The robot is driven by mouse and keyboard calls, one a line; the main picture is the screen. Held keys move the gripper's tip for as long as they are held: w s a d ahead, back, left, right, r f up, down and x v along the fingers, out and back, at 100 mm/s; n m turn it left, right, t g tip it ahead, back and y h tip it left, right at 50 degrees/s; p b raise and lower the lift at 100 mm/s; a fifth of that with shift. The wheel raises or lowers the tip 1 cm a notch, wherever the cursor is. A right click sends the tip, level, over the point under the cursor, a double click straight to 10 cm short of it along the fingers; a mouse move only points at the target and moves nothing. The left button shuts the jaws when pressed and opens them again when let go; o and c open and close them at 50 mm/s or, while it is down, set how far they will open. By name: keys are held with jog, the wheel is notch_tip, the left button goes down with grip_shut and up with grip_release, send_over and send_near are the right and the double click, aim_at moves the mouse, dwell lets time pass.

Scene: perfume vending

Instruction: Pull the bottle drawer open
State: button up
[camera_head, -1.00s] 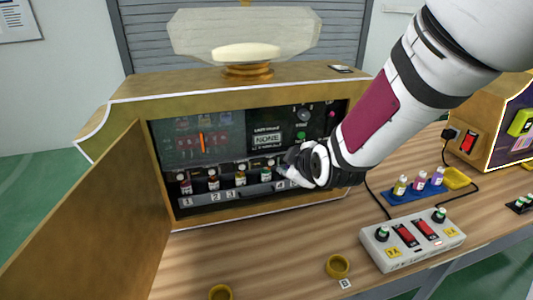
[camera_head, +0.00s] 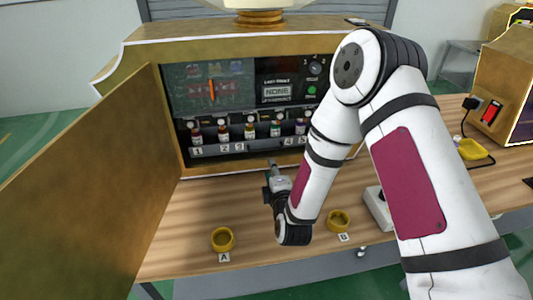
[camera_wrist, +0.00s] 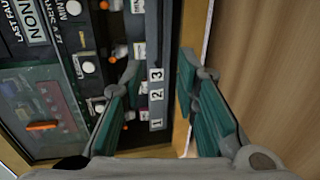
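The bottle drawer has a grey front strip (camera_head: 240,147) with number labels, low in the opened gold cabinet. A row of several small bottles (camera_head: 249,131) stands behind it. In the head view, my gripper (camera_head: 274,172) points at the cabinet from just in front of and below the strip. In the wrist view, its fingers (camera_wrist: 160,60) are spread apart, with the numbered strip (camera_wrist: 156,98) showing between them. The left finger overlaps the bottle side and the right finger lies over the gold lower frame. I cannot tell whether either finger touches the drawer.
The cabinet's gold door (camera_head: 95,190) stands open at the left. Two yellow rings, A (camera_head: 222,239) and B (camera_head: 339,221), sit on the wooden table (camera_head: 190,212). A control box (camera_head: 377,208) is partly hidden behind my arm. Bare table lies in front of the drawer.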

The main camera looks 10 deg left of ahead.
aim_at(265, 159)
jog(key=b+x, duration=0.1)
jog(key=x, duration=1.2)
jog(key=shift+w, duration=0.1)
jog(key=shift+c, duration=0.3)
grip_shut()
